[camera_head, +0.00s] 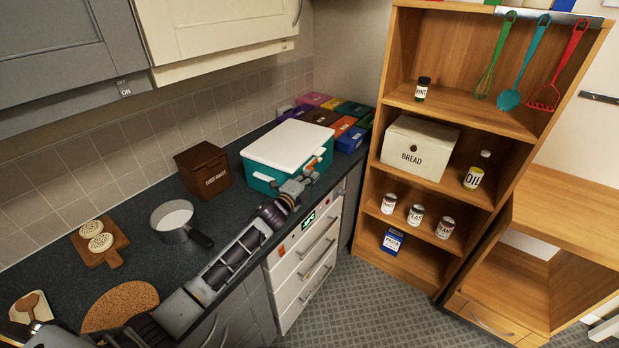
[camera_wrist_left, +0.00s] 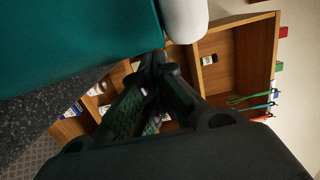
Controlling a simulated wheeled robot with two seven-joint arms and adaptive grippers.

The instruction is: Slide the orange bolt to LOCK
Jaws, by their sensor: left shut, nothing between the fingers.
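My left gripper (camera_head: 308,178) is shut and empty, at the front side of a teal box with a white lid (camera_head: 287,143). In the left wrist view the gripper's dark fingers (camera_wrist_left: 155,62) are together, close to the teal wall (camera_wrist_left: 75,40) and a white rounded part (camera_wrist_left: 185,18) of it. I cannot tell whether they touch. The arm hides part of the counter's front edge. My right gripper is not in view.
A brown bin (camera_head: 203,168), a pot (camera_head: 175,219) and a wooden board (camera_head: 100,240) stand on the dark counter. Coloured boxes (camera_head: 342,126) sit in the corner behind the teal box. White drawers (camera_head: 305,262) are below; a wooden shelf (camera_head: 455,120) stands at right. Floor between is clear.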

